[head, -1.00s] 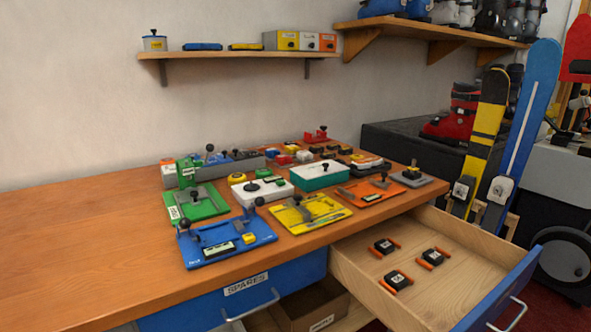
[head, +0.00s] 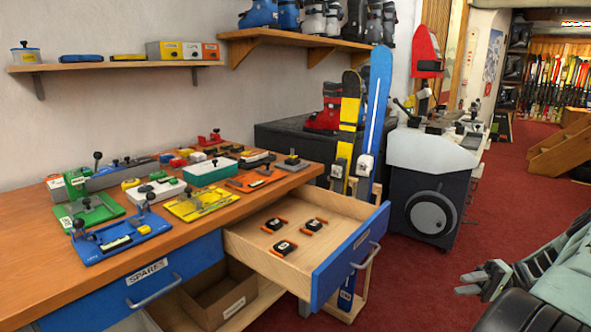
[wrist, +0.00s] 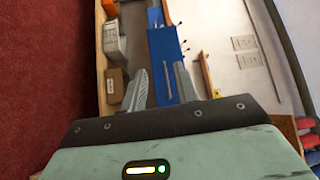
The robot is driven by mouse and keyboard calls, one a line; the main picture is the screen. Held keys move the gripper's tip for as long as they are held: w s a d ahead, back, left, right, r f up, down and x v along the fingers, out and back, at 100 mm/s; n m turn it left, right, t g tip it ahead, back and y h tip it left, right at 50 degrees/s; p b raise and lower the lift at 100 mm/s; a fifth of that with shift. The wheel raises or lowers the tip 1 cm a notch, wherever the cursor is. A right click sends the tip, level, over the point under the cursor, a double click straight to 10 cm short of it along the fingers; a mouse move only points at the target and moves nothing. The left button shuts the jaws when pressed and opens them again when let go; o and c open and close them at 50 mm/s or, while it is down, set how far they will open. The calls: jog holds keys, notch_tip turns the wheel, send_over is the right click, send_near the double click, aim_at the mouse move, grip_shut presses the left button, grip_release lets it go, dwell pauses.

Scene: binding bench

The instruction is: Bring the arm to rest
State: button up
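My gripper (head: 465,283) is at the lower right of the head view, over the red carpet and to the right of the open drawer (head: 345,265). It also shows in the wrist view (wrist: 160,85), where its two fingers stand apart with nothing held between them. Part of my arm reaches in from the right edge of the head view. In the wrist view a blue strip (wrist: 163,50) lies beyond the fingers; I cannot tell what it belongs to.
The wooden bench (head: 25,240) holds several coloured jigs. The drawer juts out with several black-and-orange pieces inside. Skis (head: 374,115) and a grey machine (head: 430,155) stand behind. Red carpet (head: 530,190) is open between the machine and my arm.

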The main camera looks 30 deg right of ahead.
jog(key=w+a+r+n+g+h, duration=0.1)
jog(key=w+a+r+g+h, duration=0.3)
jog(key=a, duration=0.4)
jog(key=w+a+r+g+h, duration=0.3)
jog(key=w+a+h, duration=0.2)
jog(key=a, duration=0.4)
jog(key=w+a+r+n+g+h, duration=0.1)
jog(key=w+a+r+g+h, duration=0.3)
jog(key=a, duration=0.4)
jog(key=s+a+r+n+t+h, duration=0.1)
jog(key=s+a+r+t+h, duration=0.15)
jog(key=a, duration=0.45)
jog(key=s+a+r+n+t+h, duration=0.1)
jog(key=a+r+t+h, duration=0.2)
jog(key=a, duration=0.4)
jog(key=s+a+r+n+g+y, duration=0.1)
jog(key=s+a+r+n+y, duration=0.1)
jog(key=s+a+n, duration=0.85)
jog(key=s+a+r+m+p, duration=0.2)
jog(key=a+r+p, duration=0.3)
jog(key=r+p, duration=0.7)
jog(key=shift+s+r+m+p, duration=0.15)
jog(key=shift+r+m+p, duration=0.2)
jog(key=shift+m, duration=0.4)
